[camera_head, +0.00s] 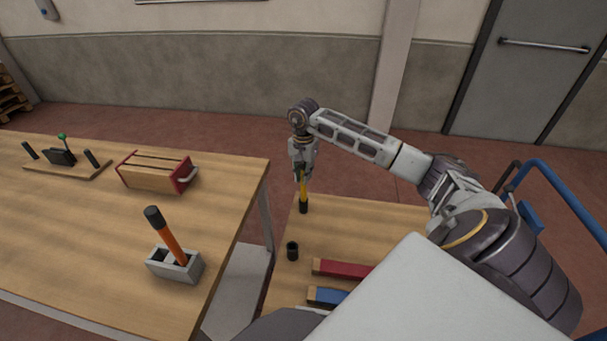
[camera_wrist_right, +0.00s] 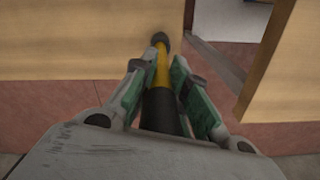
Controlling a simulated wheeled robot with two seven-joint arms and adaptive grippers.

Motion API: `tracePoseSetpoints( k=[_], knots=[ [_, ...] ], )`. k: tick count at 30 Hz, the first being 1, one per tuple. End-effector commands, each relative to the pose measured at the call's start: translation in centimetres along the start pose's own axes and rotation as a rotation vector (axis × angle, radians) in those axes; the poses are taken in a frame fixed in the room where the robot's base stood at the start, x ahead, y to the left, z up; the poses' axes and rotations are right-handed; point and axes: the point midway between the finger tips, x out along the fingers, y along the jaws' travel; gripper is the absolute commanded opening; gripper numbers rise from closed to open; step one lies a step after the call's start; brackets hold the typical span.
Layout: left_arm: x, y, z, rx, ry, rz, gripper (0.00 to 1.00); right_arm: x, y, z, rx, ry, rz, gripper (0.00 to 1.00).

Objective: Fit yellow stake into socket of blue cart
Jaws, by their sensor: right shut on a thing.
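The yellow stake (camera_head: 303,187) hangs roughly upright in my right gripper (camera_head: 302,171), with its black lower end over the far left corner of the cart's wooden top. In the right wrist view the stake (camera_wrist_right: 162,68) runs between the green finger pads of the gripper (camera_wrist_right: 161,82), its dark tip against the wood. I cannot tell whether the tip touches the wood. The blue cart (camera_head: 385,215) has a wooden top and a blue handle (camera_head: 570,190). My left gripper is out of view.
A red bar (camera_head: 342,269) and a blue bar (camera_head: 327,296) lie on the cart near the socket. A wooden table (camera_head: 90,225) stands left, across a gap. It holds a grey block (camera_head: 160,268) with an orange stick (camera_head: 168,241) and a red-ended wooden box (camera_head: 150,178).

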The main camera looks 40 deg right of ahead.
Motion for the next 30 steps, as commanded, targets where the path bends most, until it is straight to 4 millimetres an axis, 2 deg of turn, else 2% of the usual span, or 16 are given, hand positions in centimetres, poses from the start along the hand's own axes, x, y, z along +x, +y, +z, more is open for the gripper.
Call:
tracePoseSetpoints(
  k=[7,14,15,19,30],
  knots=[
    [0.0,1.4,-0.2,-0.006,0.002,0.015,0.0,0.1,0.0,0.0,0.0,0.001,-0.001,0.0],
    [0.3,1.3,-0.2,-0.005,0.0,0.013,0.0,0.4,0.0,0.0,0.0,0.001,-0.001,0.0],
    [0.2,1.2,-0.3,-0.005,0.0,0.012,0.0,0.4,0.0,0.0,0.0,0.0,-0.001,0.21],
    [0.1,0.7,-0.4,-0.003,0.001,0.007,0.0,0.3,0.0,0.0,0.0,0.0,-0.001,0.37],
    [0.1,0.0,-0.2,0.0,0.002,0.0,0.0,0.3,0.0,0.0,0.0,0.0,-0.001,0.37]
  ],
)
